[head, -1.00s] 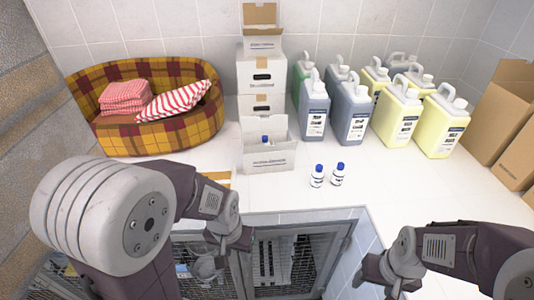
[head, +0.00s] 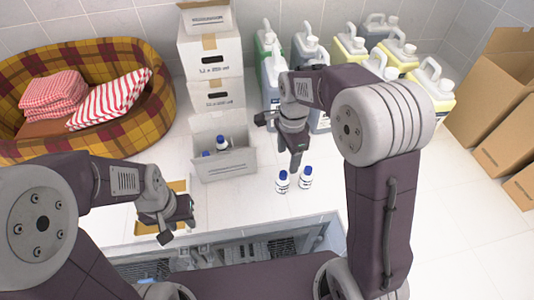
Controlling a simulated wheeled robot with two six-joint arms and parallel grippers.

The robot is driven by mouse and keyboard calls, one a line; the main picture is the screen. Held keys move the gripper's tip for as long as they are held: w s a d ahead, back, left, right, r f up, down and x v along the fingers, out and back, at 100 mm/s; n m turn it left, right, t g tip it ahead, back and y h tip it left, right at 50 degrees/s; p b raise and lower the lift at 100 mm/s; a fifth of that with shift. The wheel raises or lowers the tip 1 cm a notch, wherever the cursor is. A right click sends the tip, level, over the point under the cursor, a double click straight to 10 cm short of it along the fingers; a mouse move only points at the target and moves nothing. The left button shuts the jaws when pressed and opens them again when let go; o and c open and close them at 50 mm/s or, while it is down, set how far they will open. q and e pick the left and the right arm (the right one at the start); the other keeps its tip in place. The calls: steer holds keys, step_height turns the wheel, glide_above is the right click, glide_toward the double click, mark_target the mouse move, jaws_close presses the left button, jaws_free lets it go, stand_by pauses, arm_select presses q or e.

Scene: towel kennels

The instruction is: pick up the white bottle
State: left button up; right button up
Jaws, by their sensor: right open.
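Two small white bottles with blue caps stand upright side by side on the white counter in the head view, a left one (head: 282,183) and a right one (head: 305,179). My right gripper (head: 280,142) is open and empty. It appears just above and behind the two bottles in the picture, with one finger pointing down near their caps. I cannot tell whether it touches them. My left gripper (head: 178,223) is over the counter's front edge at the left, away from the bottles. Its jaw opening is unclear.
An open white box (head: 226,165) with blue-capped bottles inside stands just left of the bottles. Stacked boxes (head: 212,55) and several large jugs (head: 352,46) stand behind. A plaid pet bed (head: 140,125) is at left, cardboard boxes (head: 480,120) at right. The counter at right is clear.

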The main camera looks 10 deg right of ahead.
mark_target(283, 181)
steer(key=s, duration=0.1)
steer(key=s+a, duration=0.1)
steer(key=s, duration=0.1)
steer(key=s+f, duration=0.1)
steer(key=shift+s+a+f+p, duration=0.1)
steer(key=shift+s+a+p, duration=0.05)
steer(key=shift+a+p, duration=0.15)
steer(key=w+f, duration=0.2)
steer(key=shift+d+f, duration=0.3)
steer(key=shift+f, duration=0.05)
steer(key=f, duration=0.1)
steer(key=f+p, duration=0.1)
steer(key=s+f, duration=0.1)
steer(key=shift+a+f+p, duration=0.3)
steer(key=shift+a, duration=0.1)
steer(key=shift+s+f, duration=0.15)
steer(key=shift+f, duration=0.3)
steer(key=shift+w+d+f, duration=0.1)
steer(key=shift+w+f, duration=0.05)
steer(key=shift+w, duration=0.2)
steer(key=shift+c, duration=0.6)
steer(key=c, duration=1)
steer(key=shift+s, duration=0.15)
jaws_close()
arm_select(q)
steer(key=r, duration=0.1)
steer(key=s+r, duration=0.2)
steer(key=shift+s+a+r, duration=0.2)
steer(key=shift+a, duration=0.05)
